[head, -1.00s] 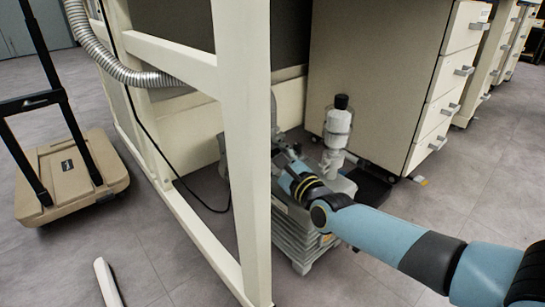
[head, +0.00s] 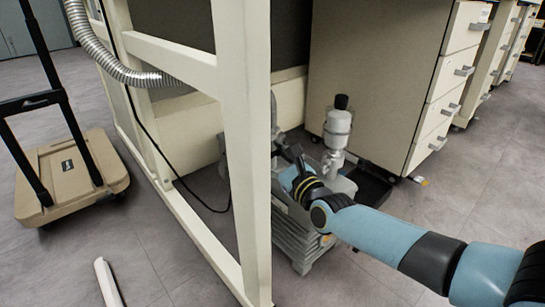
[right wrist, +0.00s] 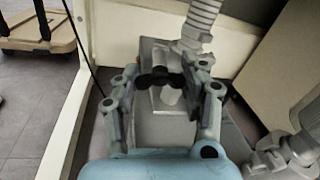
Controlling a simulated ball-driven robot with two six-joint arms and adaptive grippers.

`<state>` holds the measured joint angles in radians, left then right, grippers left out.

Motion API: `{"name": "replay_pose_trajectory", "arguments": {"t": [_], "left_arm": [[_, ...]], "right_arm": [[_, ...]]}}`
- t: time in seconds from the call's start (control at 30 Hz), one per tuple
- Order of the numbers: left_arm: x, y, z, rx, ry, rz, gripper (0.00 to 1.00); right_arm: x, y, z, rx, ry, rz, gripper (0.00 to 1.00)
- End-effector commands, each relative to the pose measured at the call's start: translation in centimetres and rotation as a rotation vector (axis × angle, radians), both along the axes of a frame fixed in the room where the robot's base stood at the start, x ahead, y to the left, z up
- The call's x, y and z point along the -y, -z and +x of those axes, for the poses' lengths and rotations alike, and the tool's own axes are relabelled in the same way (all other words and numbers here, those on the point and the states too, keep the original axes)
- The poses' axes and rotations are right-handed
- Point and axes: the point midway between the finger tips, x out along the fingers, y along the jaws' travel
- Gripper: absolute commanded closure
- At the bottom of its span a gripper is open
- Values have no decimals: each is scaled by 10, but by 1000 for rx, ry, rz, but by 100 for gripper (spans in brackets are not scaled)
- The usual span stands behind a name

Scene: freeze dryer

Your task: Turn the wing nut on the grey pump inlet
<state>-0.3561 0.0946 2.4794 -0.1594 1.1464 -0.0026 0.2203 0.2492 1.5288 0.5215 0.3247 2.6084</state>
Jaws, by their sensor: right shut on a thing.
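The grey pump (head: 300,242) stands on the floor behind the cream frame post, and its top also shows in the right wrist view (right wrist: 160,132). In the right wrist view, the dark wing nut (right wrist: 160,81) sits at the foot of the grey ribbed inlet hose (right wrist: 199,25). My right gripper (right wrist: 166,80) has one finger on each side of the wing nut and is shut on it. In the head view my right gripper (head: 287,147) is over the pump, partly behind the post, and the wing nut cannot be made out. My left gripper is not in view.
The cream frame (head: 247,150) stands close to the left of my right arm. A drawer cabinet (head: 385,80) stands behind.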

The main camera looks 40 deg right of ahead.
Motion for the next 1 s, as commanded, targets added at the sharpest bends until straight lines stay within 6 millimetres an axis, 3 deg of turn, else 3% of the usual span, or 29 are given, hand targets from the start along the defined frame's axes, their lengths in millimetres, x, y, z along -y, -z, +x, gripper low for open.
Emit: {"name": "replay_pose_trajectory", "arguments": {"t": [0.17, 0.2, 0.37, 0.73, 1.0], "left_arm": [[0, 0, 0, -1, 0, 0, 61], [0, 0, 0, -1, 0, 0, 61], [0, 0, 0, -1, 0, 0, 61], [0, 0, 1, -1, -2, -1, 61], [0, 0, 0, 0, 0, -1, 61]], "right_arm": [[0, 2, -1, -5, 0, -1, 89], [0, 2, -1, -5, 0, -1, 51], [0, 1, -1, -3, 0, -1, 31], [-1, 2, -9, -5, -1, -3, 31], [-6, 2, -64, -7, -1, -2, 31]]}}
